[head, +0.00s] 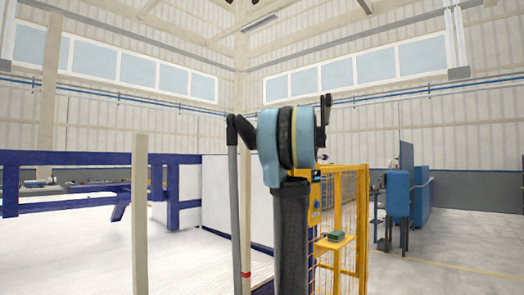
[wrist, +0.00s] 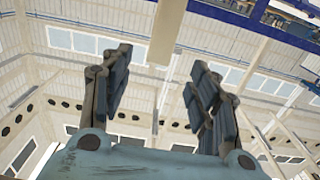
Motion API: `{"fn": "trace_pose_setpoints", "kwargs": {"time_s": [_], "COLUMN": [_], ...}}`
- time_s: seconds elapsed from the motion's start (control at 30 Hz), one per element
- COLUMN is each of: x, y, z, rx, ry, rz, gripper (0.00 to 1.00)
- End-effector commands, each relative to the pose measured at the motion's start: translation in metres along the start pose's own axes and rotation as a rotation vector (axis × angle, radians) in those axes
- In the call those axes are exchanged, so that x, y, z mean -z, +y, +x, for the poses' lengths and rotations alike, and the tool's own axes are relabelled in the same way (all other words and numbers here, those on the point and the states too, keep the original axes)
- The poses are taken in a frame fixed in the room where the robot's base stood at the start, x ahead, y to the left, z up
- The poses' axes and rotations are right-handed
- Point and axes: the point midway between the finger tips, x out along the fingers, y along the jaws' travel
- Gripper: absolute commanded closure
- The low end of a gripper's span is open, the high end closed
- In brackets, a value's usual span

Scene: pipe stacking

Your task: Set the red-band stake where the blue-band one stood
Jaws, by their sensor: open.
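A pale stake with a red band (head: 246,274) stands upright in the head view, partly hidden behind my arm. A second pale stake (head: 140,215) stands upright to the left, closer to the camera; no band shows on its visible part. My gripper (wrist: 160,64) is open in the wrist view, its two dark fingers apart with nothing gripped. A tan post (wrist: 165,28) comes down from the top edge towards the gap between the fingers; I cannot tell which stake it is, if any. In the head view my gripper (head: 323,122) is mostly hidden behind the blue wrist joint. No blue band is visible.
A yellow mesh fence (head: 345,205) with a small shelf (head: 334,240) stands just right of my arm. Blue machinery (head: 398,195) is farther right. Open floor lies at the right.

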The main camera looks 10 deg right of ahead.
Motion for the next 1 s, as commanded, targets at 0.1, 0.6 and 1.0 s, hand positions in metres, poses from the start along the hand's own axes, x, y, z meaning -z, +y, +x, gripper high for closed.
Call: {"fn": "trace_pose_setpoints", "kwargs": {"time_s": [0.1,0.6,1.0], "x": [0.000,-0.001,-0.001], "y": [-0.001,-0.002,-0.001], "z": [0.013,0.090,0.116], "rx": [0.003,0.004,0.001], "ry": [0.000,-0.002,-0.002], "rz": [0.000,0.001,0.001], "gripper": [0.45,0.45,0.45]}}
